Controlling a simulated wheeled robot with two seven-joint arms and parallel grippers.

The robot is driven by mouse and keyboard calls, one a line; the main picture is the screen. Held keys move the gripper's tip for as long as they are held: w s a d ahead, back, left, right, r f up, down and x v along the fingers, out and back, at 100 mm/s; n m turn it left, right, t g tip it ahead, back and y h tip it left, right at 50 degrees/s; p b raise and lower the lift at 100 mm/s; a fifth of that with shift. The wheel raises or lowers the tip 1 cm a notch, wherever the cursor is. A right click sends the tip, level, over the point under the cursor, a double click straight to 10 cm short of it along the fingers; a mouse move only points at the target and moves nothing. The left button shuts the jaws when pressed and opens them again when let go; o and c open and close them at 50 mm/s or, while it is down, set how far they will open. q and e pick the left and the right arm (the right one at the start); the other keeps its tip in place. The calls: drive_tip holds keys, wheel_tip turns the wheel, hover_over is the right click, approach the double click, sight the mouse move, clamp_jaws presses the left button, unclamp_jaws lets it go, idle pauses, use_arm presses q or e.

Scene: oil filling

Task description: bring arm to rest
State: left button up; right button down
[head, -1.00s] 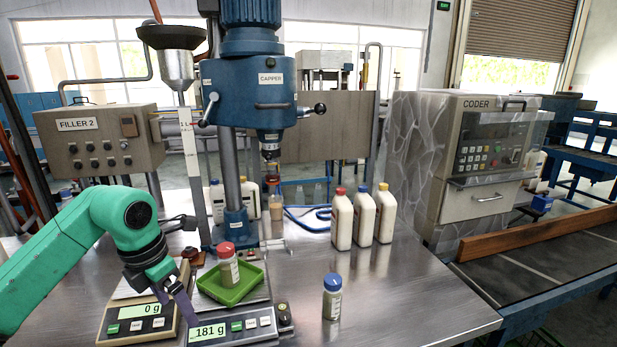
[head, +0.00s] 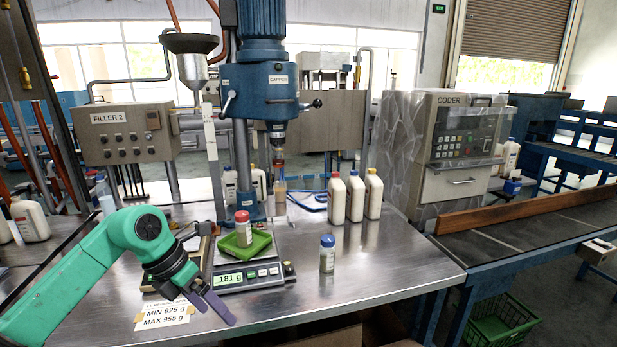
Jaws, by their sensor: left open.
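My left arm comes in from the left, and my left gripper (head: 214,303) is open and empty over the front left of the steel table (head: 375,268). It points down and to the right, in front of the scales and beside a label card (head: 166,314) reading MIN 925 g, MAX 955 g. A red-capped bottle (head: 243,230) stands upright in a green tray (head: 261,242) on a scale (head: 250,276) showing 181 g. A blue-capped bottle (head: 327,254) stands upright on the table to the right, apart from the gripper. My right gripper is not in view.
The capper (head: 262,90) stands behind the scale. Several white bottles stand nearby, including a yellow-capped one (head: 373,195). The coder (head: 455,145) and a conveyor (head: 520,230) are at the right. A second scale is mostly hidden behind my arm. The table's front right is clear.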

use_arm(q)
drive_tip(key=w+d+f+n+t+h, duration=0.5)
drive_tip(key=w+d+f+n+h, duration=0.25)
drive_tip(key=d+n+h, duration=0.2)
drive_tip(key=w+a+f+n+t+y, duration=0.2)
drive_tip(key=a+f+n+t+y, duration=0.35)
drive_tip(key=f+n, duration=0.7)
drive_tip(key=s+a+f+n+y, duration=0.2)
drive_tip(key=s+a+f+n, duration=0.15)
drive_tip(key=f, duration=0.35)
drive_tip(key=s+a+f+n+y, duration=0.2)
drive_tip(key=a+f+n, duration=0.15)
drive_tip(key=f, duration=0.25)
drive_tip(key=s+a+f+n+g+y, duration=0.2)
drive_tip(key=s+a+f+n, duration=0.1)
drive_tip(key=s+f, duration=0.5)
drive_tip(key=s+a+f+n+g+y, duration=0.1)
drive_tip(key=s+a+f+n+g, duration=0.15)
drive_tip(key=s+f, duration=0.6)
drive_tip(key=s+f+n+g, duration=0.2)
drive_tip(key=s+f+g, duration=0.1)
drive_tip(key=s, duration=1)
drive_tip(key=s+d+f+n+g+y, duration=0.1)
drive_tip(key=s+f+n+g, duration=0.2)
drive_tip(key=s, duration=1)
wheel_tip(320, 180, down, 3)
drive_tip(key=shift+d+r, duration=0.1)
drive_tip(key=shift+d, duration=0.1)
